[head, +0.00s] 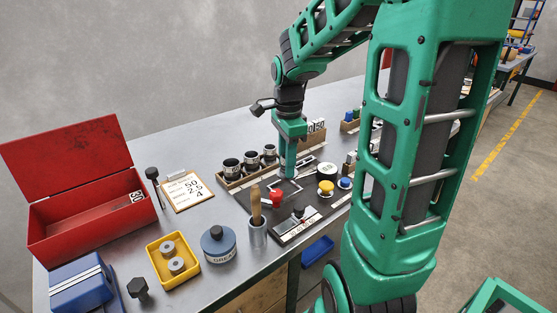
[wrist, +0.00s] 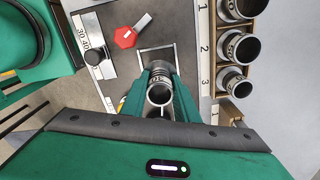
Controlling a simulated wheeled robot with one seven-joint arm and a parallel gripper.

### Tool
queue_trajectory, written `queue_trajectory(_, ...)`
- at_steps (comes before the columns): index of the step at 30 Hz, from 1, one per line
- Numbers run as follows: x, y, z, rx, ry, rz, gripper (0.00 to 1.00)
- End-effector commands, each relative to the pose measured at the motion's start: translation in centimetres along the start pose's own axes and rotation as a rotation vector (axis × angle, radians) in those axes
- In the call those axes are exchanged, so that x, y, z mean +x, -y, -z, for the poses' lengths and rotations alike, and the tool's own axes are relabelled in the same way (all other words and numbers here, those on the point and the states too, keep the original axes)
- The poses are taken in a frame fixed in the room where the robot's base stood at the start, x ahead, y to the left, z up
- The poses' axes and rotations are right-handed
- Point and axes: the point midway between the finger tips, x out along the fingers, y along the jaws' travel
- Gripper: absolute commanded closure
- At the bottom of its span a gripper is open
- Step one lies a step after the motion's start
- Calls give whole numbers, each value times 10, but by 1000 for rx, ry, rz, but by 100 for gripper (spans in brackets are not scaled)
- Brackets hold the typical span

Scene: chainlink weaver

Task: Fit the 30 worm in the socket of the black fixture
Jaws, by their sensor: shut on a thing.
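My gripper (head: 289,172) reaches down over the black fixture (head: 246,192); in the wrist view its fingers (wrist: 160,92) are closed on a metal cylinder, taken as the worm (wrist: 160,94). In the wrist view a square metal frame (wrist: 143,61) on the fixture lies just past the fingertips. I cannot tell whether the worm touches it or is in a socket.
A red knob (head: 275,197) and a dial plate (head: 298,226) sit near the gripper. A wooden rack (head: 233,181) with three dark cups stands behind left; yellow (head: 326,188) and blue buttons are right. A cup with a wooden handle (head: 257,232) stands in front. The open red box (head: 90,222) is far left.

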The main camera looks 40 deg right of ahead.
Motion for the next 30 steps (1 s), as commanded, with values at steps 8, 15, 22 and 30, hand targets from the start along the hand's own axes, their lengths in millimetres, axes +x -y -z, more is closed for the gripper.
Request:
queue_trajectory(8, 22, 0, -8, -13, 1, -3, 100)
queue_trajectory(15, 41, 0, -10, -15, 0, -2, 100)
queue_trajectory(22, 52, -1, -10, -14, 0, -1, 100)
queue_trajectory(30, 52, 0, -10, -15, 0, 0, 100)
